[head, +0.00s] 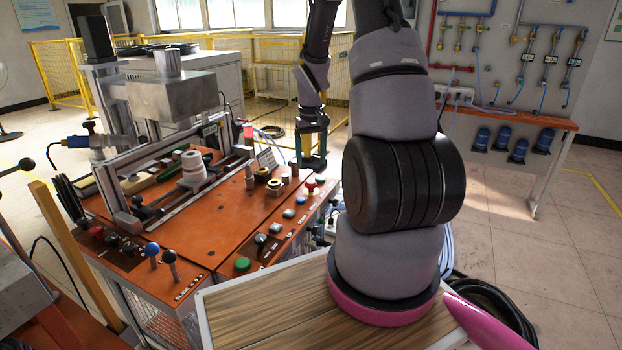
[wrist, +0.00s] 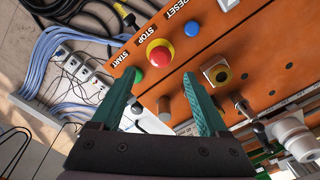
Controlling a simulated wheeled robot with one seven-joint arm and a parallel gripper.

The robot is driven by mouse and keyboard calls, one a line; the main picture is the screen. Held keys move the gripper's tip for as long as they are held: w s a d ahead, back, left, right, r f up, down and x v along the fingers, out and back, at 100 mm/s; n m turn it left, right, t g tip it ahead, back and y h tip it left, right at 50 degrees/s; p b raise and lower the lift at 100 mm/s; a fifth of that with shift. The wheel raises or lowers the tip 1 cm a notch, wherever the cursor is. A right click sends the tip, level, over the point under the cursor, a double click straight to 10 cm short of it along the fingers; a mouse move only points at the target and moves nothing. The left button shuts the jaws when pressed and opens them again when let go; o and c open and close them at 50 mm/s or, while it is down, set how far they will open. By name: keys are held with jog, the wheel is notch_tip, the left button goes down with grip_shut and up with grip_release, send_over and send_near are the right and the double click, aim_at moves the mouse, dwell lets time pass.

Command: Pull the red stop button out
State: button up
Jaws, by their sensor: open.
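The red stop button (wrist: 159,54) is a round mushroom head with a yellow collar on the orange panel, next to the STOP label. In the wrist view it lies just past the fingertips, roughly midway between them. In the head view the red button (head: 311,185) sits near the panel's far right part, just below my gripper (head: 311,166). My gripper (wrist: 159,76), with teal fingers, is open with nothing between the fingers. It is above the panel and appears apart from the button; the exact gap is hard to tell.
A green START button (wrist: 138,75) is close to the left finger. A blue RESET button (wrist: 192,28) and a yellow-framed knob (wrist: 217,73) are nearby. A lever (wrist: 245,108) and white cylinder (wrist: 292,132) stand to the right. Cables and sockets (wrist: 85,68) are beyond the panel edge.

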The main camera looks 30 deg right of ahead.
aim_at(311, 182)
notch_tip(311, 182, down, 7)
jog(key=shift+f, duration=0.1)
dwell(0.3)
grip_shut()
dwell(1.3)
